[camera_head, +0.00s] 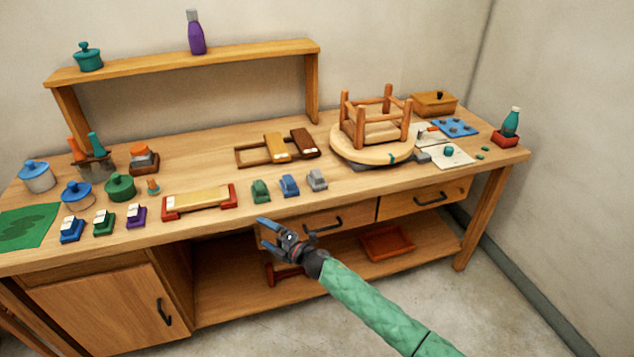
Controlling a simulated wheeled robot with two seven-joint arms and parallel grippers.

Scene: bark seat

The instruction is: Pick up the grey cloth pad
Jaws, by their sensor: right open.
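The grey cloth pad (317,180) looks like a small rounded grey piece lying on the bench top near the front edge. It is the rightmost of a short row, beside a blue pad (289,185) and a green pad (260,191). My right gripper (265,235) comes in from the lower right. It is open and empty, in front of the bench's front edge, and appears below and left of the grey pad in the picture. Nothing hides the grey pad. My left gripper is not in view.
A red-ended wooden block (199,201) lies left of the row. A round turntable (345,149) with an upturned stool frame (377,122) stands to the right. Drawers with handles (322,227) front the workbench (240,207). Bare bench top surrounds the row.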

